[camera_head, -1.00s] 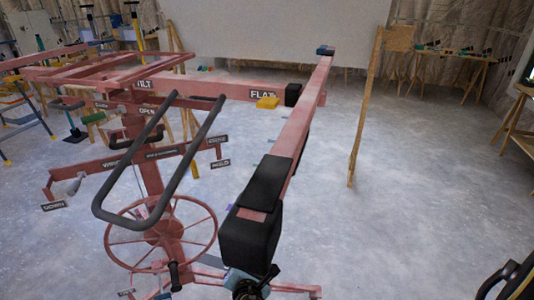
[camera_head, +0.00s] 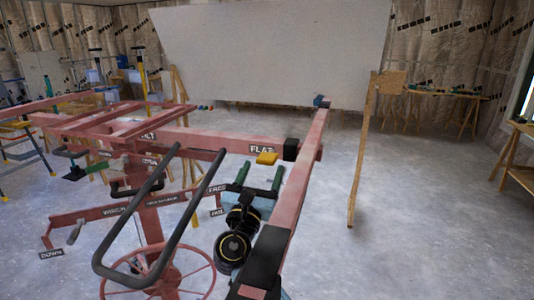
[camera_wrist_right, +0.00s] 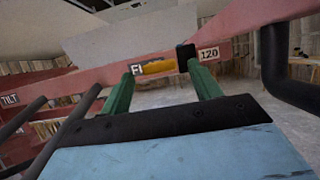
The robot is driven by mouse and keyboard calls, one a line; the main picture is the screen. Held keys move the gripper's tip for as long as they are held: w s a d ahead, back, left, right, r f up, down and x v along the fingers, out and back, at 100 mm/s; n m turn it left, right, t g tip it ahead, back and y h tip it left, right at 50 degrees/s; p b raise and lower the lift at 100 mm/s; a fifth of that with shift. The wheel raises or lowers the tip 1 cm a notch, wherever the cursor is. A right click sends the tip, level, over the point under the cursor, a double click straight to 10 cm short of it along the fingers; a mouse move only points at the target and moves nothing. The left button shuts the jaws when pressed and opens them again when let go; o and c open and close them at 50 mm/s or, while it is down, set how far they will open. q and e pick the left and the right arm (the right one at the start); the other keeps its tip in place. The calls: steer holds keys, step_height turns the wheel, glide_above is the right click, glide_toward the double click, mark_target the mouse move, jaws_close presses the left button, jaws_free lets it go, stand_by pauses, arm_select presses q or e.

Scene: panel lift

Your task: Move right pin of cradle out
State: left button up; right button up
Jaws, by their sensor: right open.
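The cradle of the red lift has a cross bar with a FLAT label (camera_head: 261,149). A yellow piece (camera_head: 266,158) sits on this bar beside a black block (camera_head: 290,149) at the corner with the long red arm. I cannot tell for sure which piece is the right pin. My right gripper (camera_head: 258,180) is open and empty, its green fingers apart, just in front of and below the yellow piece. In the right wrist view, the yellow piece (camera_wrist_right: 158,67) and black block (camera_wrist_right: 185,55) show ahead between the fingers (camera_wrist_right: 161,75). My left gripper is not seen.
A black bent handle (camera_head: 160,215) and red wheel (camera_head: 160,275) stand left of my right arm. The long red arm (camera_head: 298,190) with a black sleeve runs close on its right. A wooden prop (camera_head: 360,150) stands beyond. Open floor lies at right.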

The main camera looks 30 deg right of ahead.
mark_target(267, 157)
steer(key=p+x, duration=0.1)
steer(key=x, duration=0.4)
steer(key=shift+f, duration=0.1)
